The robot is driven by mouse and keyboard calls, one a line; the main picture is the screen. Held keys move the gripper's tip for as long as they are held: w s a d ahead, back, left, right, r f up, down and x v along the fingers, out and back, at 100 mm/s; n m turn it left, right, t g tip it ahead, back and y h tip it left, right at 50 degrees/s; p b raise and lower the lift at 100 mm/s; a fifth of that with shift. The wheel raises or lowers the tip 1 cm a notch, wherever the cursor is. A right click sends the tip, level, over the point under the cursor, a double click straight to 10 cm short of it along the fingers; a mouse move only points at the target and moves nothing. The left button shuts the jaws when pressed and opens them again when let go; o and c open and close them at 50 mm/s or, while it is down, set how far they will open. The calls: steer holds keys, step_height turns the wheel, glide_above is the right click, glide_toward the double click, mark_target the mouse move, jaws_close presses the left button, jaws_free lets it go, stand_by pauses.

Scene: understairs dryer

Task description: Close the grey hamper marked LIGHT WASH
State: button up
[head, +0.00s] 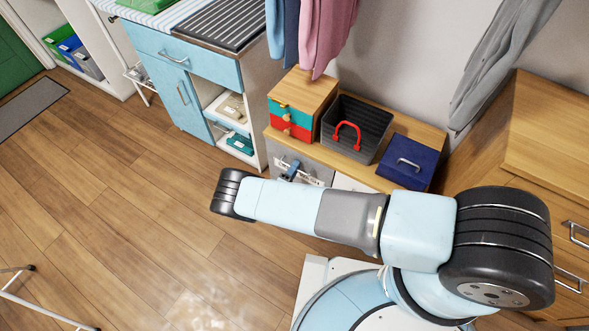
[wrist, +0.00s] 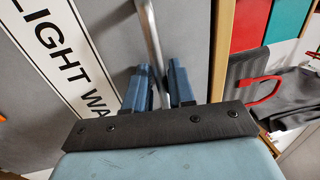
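The grey hamper (head: 284,158) is at the left end of the low wooden-topped unit in the head view. Its grey front (wrist: 105,20) fills much of the wrist view, with a white label (wrist: 60,50) reading "LIGHT WA", the rest cut off. A metal bar handle (wrist: 151,35) runs down the front beside the label. My gripper (wrist: 160,80) has its two blue fingers close together, one on each side of the bar, and looks shut on it. In the head view my gripper (head: 290,170) is at the hamper front. How far the hamper stands open is hard to tell.
On the unit stand a red-and-teal drawer box (head: 290,120), a dark basket (head: 355,120) with a red handle, and a blue box (head: 407,161). A white front (head: 350,184) is beside the hamper. A blue cabinet (head: 185,95) stands left.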

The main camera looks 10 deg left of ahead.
steer(key=shift+w+d, duration=0.1)
steer(key=v, duration=1.4)
steer(key=shift+f, duration=0.1)
